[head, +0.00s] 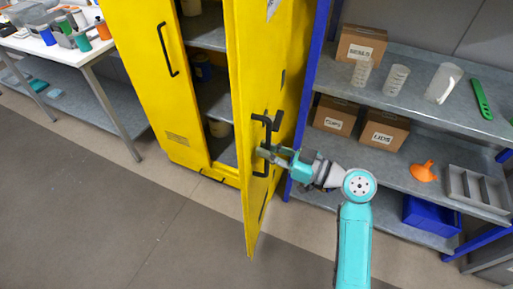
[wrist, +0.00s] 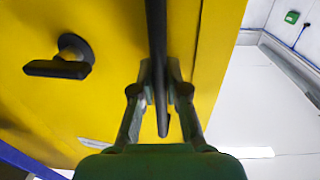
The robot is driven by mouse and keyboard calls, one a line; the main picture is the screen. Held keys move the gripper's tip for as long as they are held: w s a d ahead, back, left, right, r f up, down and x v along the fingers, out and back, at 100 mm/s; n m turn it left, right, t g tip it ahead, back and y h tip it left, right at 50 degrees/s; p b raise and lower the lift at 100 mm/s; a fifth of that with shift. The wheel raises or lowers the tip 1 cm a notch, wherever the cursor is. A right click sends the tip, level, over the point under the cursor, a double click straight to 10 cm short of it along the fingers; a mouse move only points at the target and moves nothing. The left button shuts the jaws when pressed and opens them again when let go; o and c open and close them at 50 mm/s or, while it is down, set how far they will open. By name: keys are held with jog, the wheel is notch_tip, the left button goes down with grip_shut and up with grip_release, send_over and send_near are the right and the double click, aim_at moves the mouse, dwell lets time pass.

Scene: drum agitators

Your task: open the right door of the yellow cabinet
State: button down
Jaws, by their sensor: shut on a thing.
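The yellow cabinet (head: 150,90) stands at the centre left of the head view. Its right door (head: 245,90) is swung outward, with a wide gap to the left door and shelves showing inside. The left door is closed and has a black handle (head: 168,50). My gripper (head: 266,152) is shut on the right door's black handle (head: 262,170). In the wrist view the handle (wrist: 157,40) runs between the fingers of my gripper (wrist: 160,88). A black turning latch (wrist: 65,60) sits on the yellow door beside it.
A grey shelf rack with blue posts (head: 308,90) stands right of the cabinet, holding cardboard boxes (head: 385,130), clear beakers and an orange funnel (head: 423,171). A white table (head: 75,50) with bottles stands at left. The floor (head: 130,220) in front is clear.

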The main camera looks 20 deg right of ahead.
jog(key=shift+s+d, duration=0.2)
jog(key=shift+d, duration=0.3)
jog(key=c, duration=1.2)
grip_release()
jog(key=v, duration=1.2)
